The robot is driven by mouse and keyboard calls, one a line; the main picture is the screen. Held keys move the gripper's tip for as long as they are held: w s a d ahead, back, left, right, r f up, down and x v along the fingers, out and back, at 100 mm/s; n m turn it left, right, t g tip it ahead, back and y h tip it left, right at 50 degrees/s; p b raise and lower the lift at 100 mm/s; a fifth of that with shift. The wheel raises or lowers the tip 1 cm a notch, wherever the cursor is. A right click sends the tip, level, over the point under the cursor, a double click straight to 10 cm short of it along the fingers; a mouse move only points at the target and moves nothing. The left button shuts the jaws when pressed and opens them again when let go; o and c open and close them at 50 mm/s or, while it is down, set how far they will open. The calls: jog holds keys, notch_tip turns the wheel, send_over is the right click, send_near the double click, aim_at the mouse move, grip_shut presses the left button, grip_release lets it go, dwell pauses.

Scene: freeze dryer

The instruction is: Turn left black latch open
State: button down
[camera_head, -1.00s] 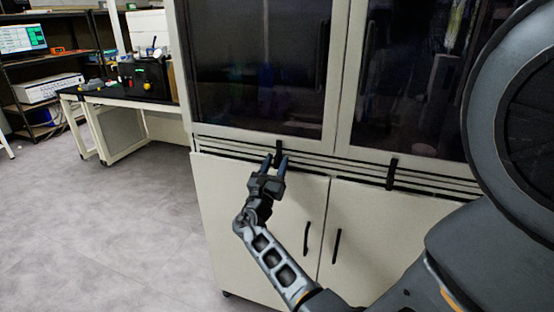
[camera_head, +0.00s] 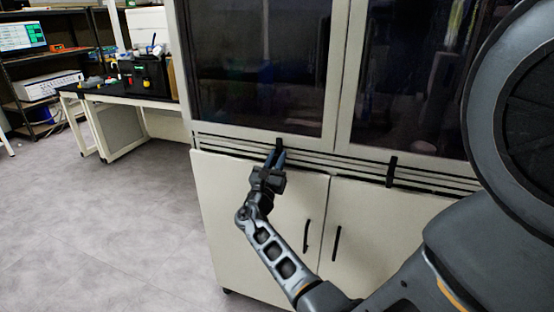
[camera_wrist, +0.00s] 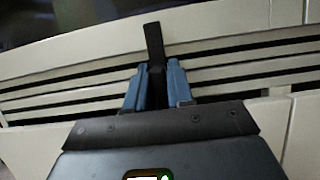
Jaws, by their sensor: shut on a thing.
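The left black latch (camera_head: 279,143) is a narrow upright bar at the lower edge of the left glass door of the freeze dryer. In the wrist view the latch (camera_wrist: 154,44) stands upright between the two blue fingers, its upper end rising above their tips. My gripper (camera_head: 275,158) is shut on the lower part of the latch; the fingers hide some of it. The wrist view shows my gripper (camera_wrist: 157,80) with one finger on each side of the latch. The right black latch (camera_head: 391,171) stands upright below the right glass door.
Slotted white trim (camera_head: 330,163) runs behind the latches. Below are two white cupboard doors with black handles, the left handle (camera_head: 306,236) and the right handle (camera_head: 336,243). A black-topped bench (camera_head: 125,91) stands at the left. The floor (camera_head: 100,230) left of the cabinet is clear.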

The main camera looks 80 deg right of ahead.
jog(key=shift+f+m+g+b, duration=0.15)
jog(key=shift+m+g+b, duration=0.25)
jog(key=shift+m+b, duration=0.6)
jog(key=m+g+b, duration=0.2)
jog(key=m, duration=0.1)
jog(key=shift+f+m+y+b, duration=0.15)
jog(key=shift+m+y+b, duration=0.15)
jog(key=shift+b, duration=0.1)
jog(key=m+g+y+b, duration=0.1)
jog(key=m+b, duration=0.1)
jog(key=m, duration=0.1)
jog(key=m+g+y+b, duration=0.1)
jog(key=m+g+b, duration=0.1)
jog(key=m, duration=0.2)
jog(key=shift+s, duration=0.1)
jog(key=m+y+b, duration=0.1)
jog(key=m, duration=0.1)
jog(key=m+y+b, duration=0.1)
jog(key=m, duration=0.2)
jog(key=shift+m+g+b, duration=0.3)
jog(key=shift+b, duration=0.1)
jog(key=m+y+b, duration=0.1)
jog(key=m, duration=0.3)
jog(key=shift+s+y, duration=0.1)
jog(key=shift+y, duration=0.3)
jog(key=shift+m, duration=0.3)
jog(key=c, duration=1.1)
grip_release()
